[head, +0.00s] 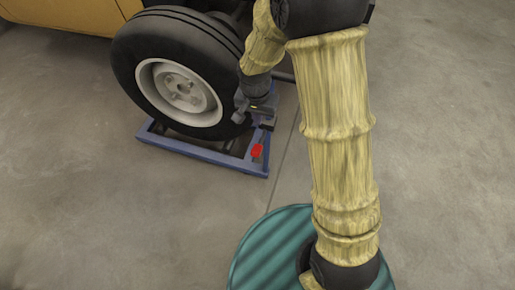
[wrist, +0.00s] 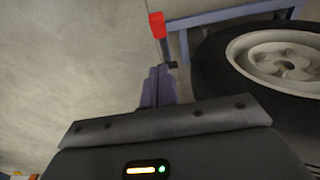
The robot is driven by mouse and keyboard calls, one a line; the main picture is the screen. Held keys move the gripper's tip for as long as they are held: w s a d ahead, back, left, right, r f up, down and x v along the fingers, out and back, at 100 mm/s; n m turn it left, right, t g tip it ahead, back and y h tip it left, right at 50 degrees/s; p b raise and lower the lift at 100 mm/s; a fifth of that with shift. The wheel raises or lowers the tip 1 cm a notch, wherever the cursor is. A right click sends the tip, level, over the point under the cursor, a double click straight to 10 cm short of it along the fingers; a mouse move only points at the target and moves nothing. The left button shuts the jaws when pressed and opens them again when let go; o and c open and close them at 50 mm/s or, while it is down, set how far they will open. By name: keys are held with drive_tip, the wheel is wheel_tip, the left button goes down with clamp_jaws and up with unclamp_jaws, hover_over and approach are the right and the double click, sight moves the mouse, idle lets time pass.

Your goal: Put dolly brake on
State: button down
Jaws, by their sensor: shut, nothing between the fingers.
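A blue dolly (head: 205,152) lies on the floor under a black tyre with a grey rim (head: 183,88). A red-tipped brake lever (head: 257,151) stands at the dolly's near right corner. In the wrist view the red lever tip (wrist: 157,25) is at the top, just beyond my gripper, with the dolly frame (wrist: 225,16) to its right. My gripper (wrist: 168,68) is shut and empty, its fingers close to the lever's lower end. I cannot tell whether they touch it. In the head view my gripper (head: 268,122) is just above the lever, beside the tyre.
A yellow vehicle body (head: 65,15) is at the upper left, behind the wheel. The tyre (wrist: 215,75) is close on the right of my gripper in the wrist view. Bare concrete floor is open to the left and right.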

drive_tip(key=shift+r, duration=0.15)
drive_tip(key=b, duration=0.3)
hover_over(257, 151)
drive_tip(key=w, duration=0.3)
drive_tip(key=f, duration=1)
drive_tip(key=shift+d+f, duration=0.3)
drive_tip(key=shift+d, duration=0.1)
drive_tip(key=shift+s+a+f+b, duration=0.15)
drive_tip(key=shift+s+f+b, duration=0.15)
drive_tip(key=shift+f, duration=0.25)
drive_tip(key=shift+s+a+f+b, duration=0.15)
drive_tip(key=shift+s+f, duration=0.1)
drive_tip(key=shift+f, duration=0.3)
drive_tip(key=shift+s+f, duration=0.25)
drive_tip(key=shift+f, duration=0.2)
drive_tip(key=shift+s+a+f+b, duration=0.1)
drive_tip(key=shift+s+f+b, duration=0.2)
drive_tip(key=shift+f, duration=0.4)
drive_tip(key=shift+s+a+f+b, duration=0.15)
drive_tip(key=shift+s+f, duration=0.15)
drive_tip(key=shift+f, duration=0.4)
drive_tip(key=shift+d, duration=0.1)
